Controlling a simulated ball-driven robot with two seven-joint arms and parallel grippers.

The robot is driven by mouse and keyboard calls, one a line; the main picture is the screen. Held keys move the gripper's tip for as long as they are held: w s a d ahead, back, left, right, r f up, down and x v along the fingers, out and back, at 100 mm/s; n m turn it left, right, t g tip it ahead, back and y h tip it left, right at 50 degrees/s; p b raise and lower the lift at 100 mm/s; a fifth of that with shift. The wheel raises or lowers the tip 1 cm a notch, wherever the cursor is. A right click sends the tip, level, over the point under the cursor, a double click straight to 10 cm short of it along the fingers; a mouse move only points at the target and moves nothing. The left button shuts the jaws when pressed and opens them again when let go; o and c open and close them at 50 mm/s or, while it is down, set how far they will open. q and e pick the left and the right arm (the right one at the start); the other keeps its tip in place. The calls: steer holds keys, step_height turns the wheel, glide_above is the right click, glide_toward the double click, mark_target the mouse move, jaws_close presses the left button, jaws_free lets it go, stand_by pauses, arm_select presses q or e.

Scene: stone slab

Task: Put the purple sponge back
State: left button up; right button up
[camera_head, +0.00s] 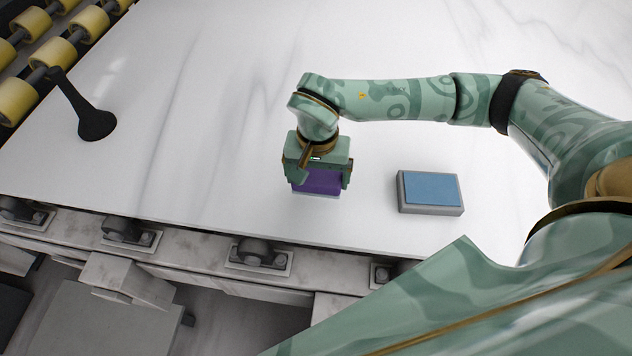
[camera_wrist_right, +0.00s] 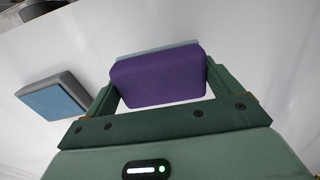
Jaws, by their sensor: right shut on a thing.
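The purple sponge (camera_head: 319,182) is between the fingers of my right gripper (camera_head: 318,179), which is shut on it, over the white marble slab near its front edge. In the right wrist view the purple sponge (camera_wrist_right: 158,76) fills the space between the two fingers of the right gripper (camera_wrist_right: 160,90). A pale grey-blue layer shows along the sponge's far edge there. I cannot tell whether the sponge touches the slab. My left gripper is not in view.
A grey block with a blue top (camera_head: 431,191) lies on the slab to the right of the gripper. A black stand (camera_head: 95,122) is at the left, near yellow rollers (camera_head: 52,52). The slab (camera_head: 215,110) between is clear.

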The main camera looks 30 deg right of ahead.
mark_target(317, 182)
steer(key=shift+w+d+f, duration=0.2)
steer(key=shift+w+f, duration=0.2)
steer(key=shift+f, duration=0.15)
steer(key=shift+w+d+f, duration=0.2)
steer(key=shift+w+f, duration=0.2)
steer(key=shift+f, duration=0.15)
steer(key=f, duration=0.1)
steer(key=f+b, duration=0.2)
steer(key=f, duration=0.1)
steer(key=shift+w+d, duration=0.15)
steer(key=shift+w, duration=0.1)
steer(key=shift+r, duration=0.15)
steer(key=o, duration=0.6)
step_height(317, 182, up, 12)
steer(key=p, duration=0.3)
